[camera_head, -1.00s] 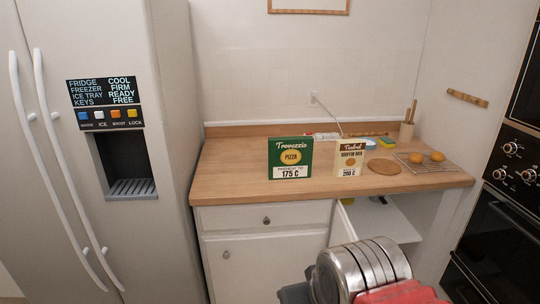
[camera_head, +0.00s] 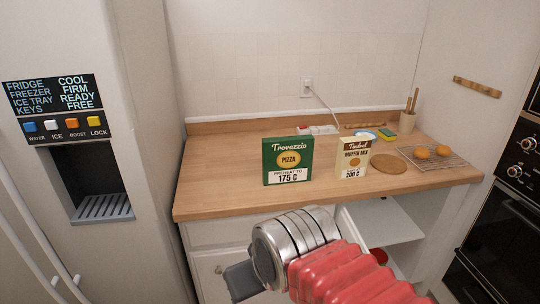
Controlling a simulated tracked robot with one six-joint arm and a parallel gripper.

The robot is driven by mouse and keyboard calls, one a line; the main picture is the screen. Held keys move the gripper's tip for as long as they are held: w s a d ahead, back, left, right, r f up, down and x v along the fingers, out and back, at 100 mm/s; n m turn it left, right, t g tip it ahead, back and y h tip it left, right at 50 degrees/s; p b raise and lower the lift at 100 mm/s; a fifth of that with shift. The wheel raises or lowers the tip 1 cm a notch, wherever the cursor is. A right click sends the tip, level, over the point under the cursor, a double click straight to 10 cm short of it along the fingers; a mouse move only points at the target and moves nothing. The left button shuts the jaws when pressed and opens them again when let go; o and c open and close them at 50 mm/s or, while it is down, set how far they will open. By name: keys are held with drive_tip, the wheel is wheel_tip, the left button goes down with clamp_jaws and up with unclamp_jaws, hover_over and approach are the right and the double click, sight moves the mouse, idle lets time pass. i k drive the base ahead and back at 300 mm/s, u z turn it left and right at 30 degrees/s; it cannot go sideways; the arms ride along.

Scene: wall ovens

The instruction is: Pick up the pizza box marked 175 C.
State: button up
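The green pizza box (camera_head: 288,160) stands upright on the wooden counter, left of its middle. Its front reads Trovazzio PIZZA and 175 C. Part of my arm, with a silver ribbed cylinder and a red ribbed sleeve, shows low in the middle of the view, in front of the counter and below the box. A dark grey block at the cylinder's left end may be part of my gripper (camera_head: 243,281); I cannot make out its fingers or whether they are open. It is apart from the box.
A round board (camera_head: 389,163), a cooling rack (camera_head: 432,158) with round buns and a utensil holder (camera_head: 407,122) are farther right. A drawer or door stands open below. The fridge (camera_head: 60,170) is left, ovens (camera_head: 510,200) right. Counter left of the box is clear.

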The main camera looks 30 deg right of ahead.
sight(286, 160)
drive_tip(key=u, duration=0.05)
drive_tip(key=i, duration=1.15)
drive_tip(key=z, duration=0.05)
